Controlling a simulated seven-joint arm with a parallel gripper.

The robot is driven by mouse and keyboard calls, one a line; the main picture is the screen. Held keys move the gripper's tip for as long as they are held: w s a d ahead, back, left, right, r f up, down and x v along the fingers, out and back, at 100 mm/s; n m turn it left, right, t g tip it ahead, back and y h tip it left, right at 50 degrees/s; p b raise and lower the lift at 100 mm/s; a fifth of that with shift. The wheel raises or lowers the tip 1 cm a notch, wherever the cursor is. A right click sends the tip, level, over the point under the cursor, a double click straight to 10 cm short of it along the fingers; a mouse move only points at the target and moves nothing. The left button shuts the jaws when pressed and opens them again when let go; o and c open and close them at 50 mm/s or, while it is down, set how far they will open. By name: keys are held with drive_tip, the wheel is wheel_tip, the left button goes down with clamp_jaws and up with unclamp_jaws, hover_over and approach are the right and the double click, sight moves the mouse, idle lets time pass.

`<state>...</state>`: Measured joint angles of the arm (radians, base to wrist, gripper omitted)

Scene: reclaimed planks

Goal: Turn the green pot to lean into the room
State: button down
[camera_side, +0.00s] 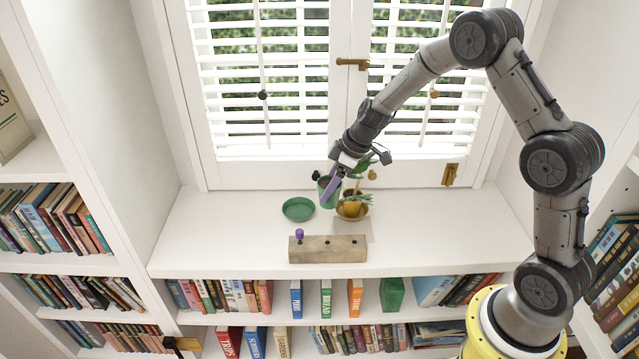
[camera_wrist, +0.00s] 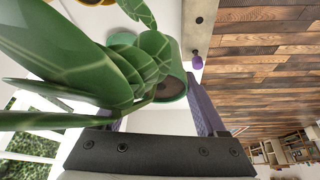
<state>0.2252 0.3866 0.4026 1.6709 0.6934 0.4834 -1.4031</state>
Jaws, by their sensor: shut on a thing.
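The green pot (camera_side: 326,191) is between the purple fingers of my gripper (camera_side: 332,188), on the windowsill side of the shelf. In the wrist view the pot (camera_wrist: 174,86) has dark soil and large green leaves (camera_wrist: 120,65). The leaves spread to the left, toward the window side, and hide most of one finger. The other purple finger (camera_wrist: 204,108) shows beside the pot. The green saucer (camera_side: 298,209) lies empty to the left of the pot. I cannot tell whether the pot's base touches the sill.
A yellow pot (camera_side: 351,209) with a small plant stands in a brown saucer close on the right. A wooden block (camera_side: 340,249) with a purple peg (camera_side: 299,235) lies in front. White blinds (camera_side: 265,120) are behind. The sill (camera_side: 430,225) is clear to the right.

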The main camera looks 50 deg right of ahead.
sight(325, 185)
drive_tip(key=shift+s+r, duration=0.35)
drive_tip(key=shift+r, duration=1.4)
